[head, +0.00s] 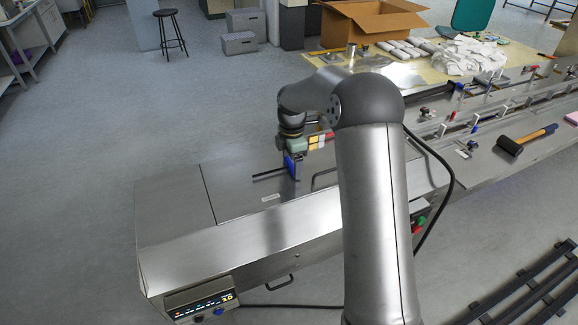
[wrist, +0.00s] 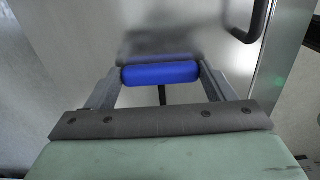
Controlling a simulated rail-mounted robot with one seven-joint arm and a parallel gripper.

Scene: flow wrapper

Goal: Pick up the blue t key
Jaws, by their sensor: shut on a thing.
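The blue t key (wrist: 160,73) shows in the wrist view as a blue cylindrical handle lying crosswise, with a dark stem partly visible below it. My gripper (wrist: 161,80) is shut on the handle, one grey finger at each end. In the head view, my gripper (head: 293,170) is low over the steel machine top, and a blue patch (head: 289,163) shows at its fingers. The stem's lower end is hidden, so I cannot tell whether the key touches the steel.
The steel machine cover (head: 240,225) lies under my gripper. A dark bar handle (wrist: 256,22) stands close by at the right in the wrist view. A mallet (head: 526,140) lies on the conveyor bed. A cardboard box (head: 370,22) and white packs (head: 410,48) are on the back table.

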